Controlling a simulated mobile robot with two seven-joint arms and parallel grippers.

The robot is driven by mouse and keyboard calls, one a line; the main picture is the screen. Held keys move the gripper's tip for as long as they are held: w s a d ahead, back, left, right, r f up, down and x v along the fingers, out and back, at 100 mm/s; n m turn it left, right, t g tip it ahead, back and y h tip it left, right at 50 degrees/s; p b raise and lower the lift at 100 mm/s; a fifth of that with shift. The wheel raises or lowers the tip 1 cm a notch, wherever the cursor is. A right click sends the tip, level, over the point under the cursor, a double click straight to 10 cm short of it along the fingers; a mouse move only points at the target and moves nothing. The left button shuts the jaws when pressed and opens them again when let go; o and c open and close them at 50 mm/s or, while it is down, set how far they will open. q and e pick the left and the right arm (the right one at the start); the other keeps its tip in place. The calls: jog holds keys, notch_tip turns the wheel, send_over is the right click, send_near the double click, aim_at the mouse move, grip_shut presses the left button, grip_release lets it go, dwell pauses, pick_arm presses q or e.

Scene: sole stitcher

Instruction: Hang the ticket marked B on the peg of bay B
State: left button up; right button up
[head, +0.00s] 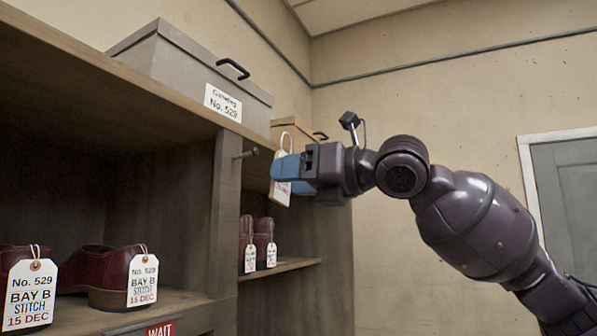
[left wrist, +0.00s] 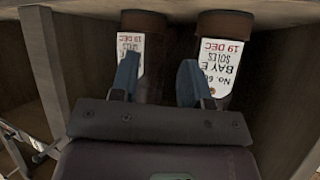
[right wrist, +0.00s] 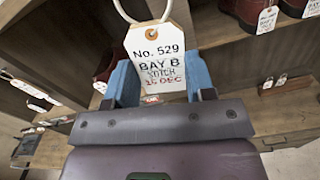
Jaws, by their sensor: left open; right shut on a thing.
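My right gripper (head: 283,168) is shut on a white ticket (head: 281,188) with a string loop at its top. In the right wrist view the ticket (right wrist: 158,55) reads No. 529, BAY B, STITCH, 15 DEC, and hangs upright between the blue fingers. A dark peg (head: 246,153) sticks out from the wooden post (head: 226,200), a little left of the gripper; the loop is apart from it. No bay letter shows beside the peg. My left gripper (left wrist: 158,82) is open and empty in the left wrist view, in front of shoes with BAY E tickets (left wrist: 217,65).
Dark red shoes (head: 112,272) with BAY B tickets (head: 142,280) stand in the left bay. More tagged shoes (head: 264,238) stand right of the post. A grey box (head: 180,70) marked No. 529 sits on top. A red WAIT sign (head: 160,330) is below.

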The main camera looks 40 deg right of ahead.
jog(key=shift+p+x, duration=0.75)
jog(key=shift+x, duration=0.35)
jog(key=p+x, duration=0.1)
jog(key=x, duration=0.1)
jog(key=p+x, duration=0.1)
jog(key=x, duration=0.1)
jog(key=p+x, duration=0.1)
jog(key=x, duration=0.1)
jog(key=shift+f, duration=0.3)
pick_arm(q)
jog(key=shift+s+a+r, duration=0.1)
jog(key=shift+s+r, duration=0.25)
jog(key=shift+r, duration=0.4)
jog(key=shift+s+a+r, duration=0.1)
jog(key=shift+s+r, duration=0.25)
jog(key=shift+r, duration=0.35)
pick_arm(e)
jog(key=shift+w+a+f, duration=0.25)
jog(key=shift+w+f, duration=0.15)
jog(key=shift+w, duration=0.1)
jog(key=shift+w+f, duration=0.1)
jog(key=shift+f, duration=0.05)
jog(key=o, duration=1)
jog(key=shift+c, duration=0.2)
